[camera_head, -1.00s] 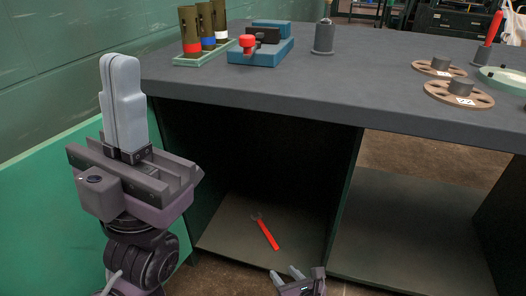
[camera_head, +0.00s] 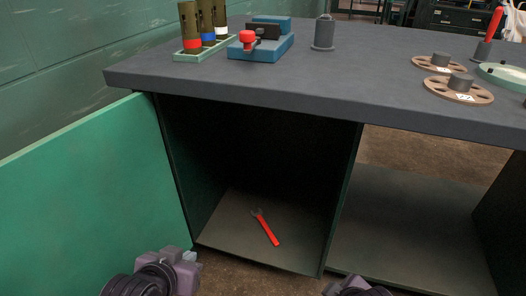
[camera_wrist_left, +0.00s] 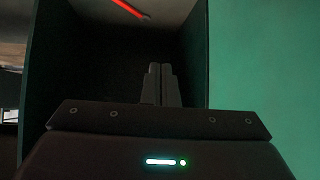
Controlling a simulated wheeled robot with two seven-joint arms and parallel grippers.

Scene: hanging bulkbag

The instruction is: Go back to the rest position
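My left gripper (camera_wrist_left: 160,72) is shut in the left wrist view, its two fingers together with nothing seen between them. In the head view only part of my left arm and gripper body (camera_head: 178,268) shows, low at the bottom left, in front of the cabinet and below the table top. Its fingers are not clear there. Of my right arm, only a small part (camera_head: 354,287) shows at the bottom edge; its fingers cannot be made out.
The dark table (camera_head: 270,82) stands ahead, with a blue fixture (camera_head: 262,46), bottles in a green tray (camera_head: 190,55) and brown discs (camera_head: 458,92) on it. A green door (camera_head: 85,190) stands open at left. A red wrench (camera_head: 266,228) lies inside the cabinet.

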